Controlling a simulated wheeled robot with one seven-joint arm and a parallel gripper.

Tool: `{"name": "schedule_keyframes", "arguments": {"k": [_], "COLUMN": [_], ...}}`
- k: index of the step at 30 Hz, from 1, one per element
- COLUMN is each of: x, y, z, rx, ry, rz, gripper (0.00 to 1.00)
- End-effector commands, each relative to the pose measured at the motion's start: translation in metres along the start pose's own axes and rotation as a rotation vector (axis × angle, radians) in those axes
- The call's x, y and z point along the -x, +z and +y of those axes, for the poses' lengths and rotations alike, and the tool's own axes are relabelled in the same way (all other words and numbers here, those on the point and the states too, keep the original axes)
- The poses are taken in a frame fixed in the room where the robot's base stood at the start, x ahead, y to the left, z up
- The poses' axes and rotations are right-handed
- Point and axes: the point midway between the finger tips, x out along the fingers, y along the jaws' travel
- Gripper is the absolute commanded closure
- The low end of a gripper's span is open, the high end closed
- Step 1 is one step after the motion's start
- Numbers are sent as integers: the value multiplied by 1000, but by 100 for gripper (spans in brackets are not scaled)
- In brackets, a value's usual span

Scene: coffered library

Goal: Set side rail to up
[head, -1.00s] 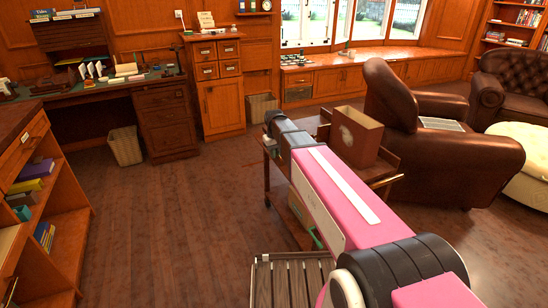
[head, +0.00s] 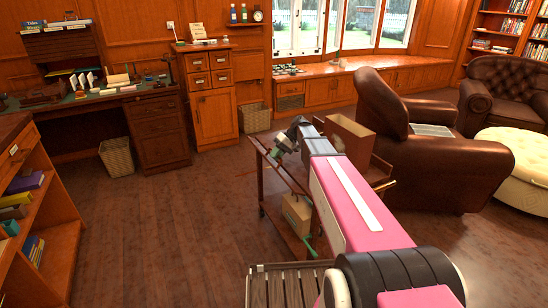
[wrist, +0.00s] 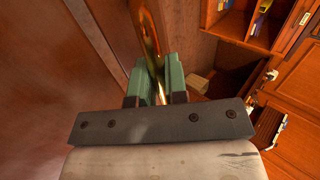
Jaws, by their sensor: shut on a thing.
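A dark wooden cart (head: 272,193) stands ahead in the head view, with a rail (head: 282,168) along its left side. My gripper (head: 281,144) is at the far end of my pink arm, over the cart's far left part. In the wrist view my green-fingered gripper (wrist: 154,88) is shut on a narrow brown bar (wrist: 151,38) with a bright, shiny edge. This looks like part of the side rail. My arm hides much of the cart, and I cannot tell the rail's exact angle.
A tall wooden box (head: 350,140) stands on the cart, and a tan box (head: 297,212) is on its lower shelf. A leather armchair (head: 425,150) stands close on the right. A wicker bin (head: 117,156) is by the desk. The floor (head: 165,220) to the left is clear.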

Motion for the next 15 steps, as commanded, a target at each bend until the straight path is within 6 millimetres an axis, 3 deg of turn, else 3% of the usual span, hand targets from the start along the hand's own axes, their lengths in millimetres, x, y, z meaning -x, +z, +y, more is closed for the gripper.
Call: {"name": "schedule_keyframes", "arguments": {"k": [15], "x": [4], "y": [1], "z": [4], "rx": [-2], "ry": [-80], "rz": [-2], "gripper": [100]}}
